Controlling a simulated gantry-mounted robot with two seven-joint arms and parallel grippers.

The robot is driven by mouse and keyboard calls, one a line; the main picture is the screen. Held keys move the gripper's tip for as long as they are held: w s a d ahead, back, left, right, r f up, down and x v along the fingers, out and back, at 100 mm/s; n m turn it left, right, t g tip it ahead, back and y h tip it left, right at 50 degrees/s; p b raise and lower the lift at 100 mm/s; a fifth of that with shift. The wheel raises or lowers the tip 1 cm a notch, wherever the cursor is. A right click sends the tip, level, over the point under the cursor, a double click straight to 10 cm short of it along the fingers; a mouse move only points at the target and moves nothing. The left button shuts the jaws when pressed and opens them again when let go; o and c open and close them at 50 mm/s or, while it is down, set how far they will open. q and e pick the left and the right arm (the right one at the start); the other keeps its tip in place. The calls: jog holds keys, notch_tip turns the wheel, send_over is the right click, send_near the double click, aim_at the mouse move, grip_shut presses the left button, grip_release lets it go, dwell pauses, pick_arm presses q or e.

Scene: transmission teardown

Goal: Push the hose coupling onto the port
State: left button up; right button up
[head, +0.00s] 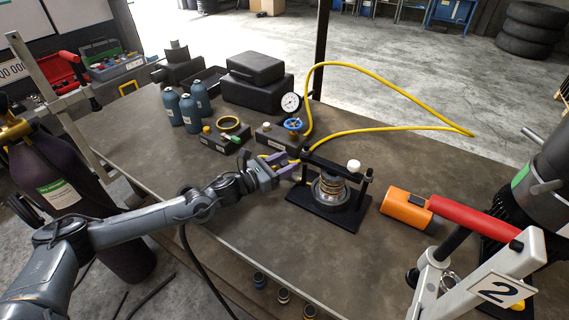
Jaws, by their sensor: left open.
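A yellow hose (385,128) loops over the right half of the table. One end reaches the gauge block (272,138), which carries a round dial (291,103) and a blue hand valve (293,124). The other end comes down close to my left gripper (291,164). The gripper's purple fingers are open at the front of that block. Small yellow and dark parts show around the fingertips; I cannot tell the coupling or the port apart there, or whether they touch. My right gripper is not in view.
An orange tool (406,206) lies farther right. Blue bottles (190,112) and black cases (254,68) stand behind. The table (370,260) is clear in front.

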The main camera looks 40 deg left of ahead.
pick_arm(q)
grip_shut()
jog(key=shift+w+d, duration=0.1)
jog(key=shift+d, duration=1.3)
grip_release()
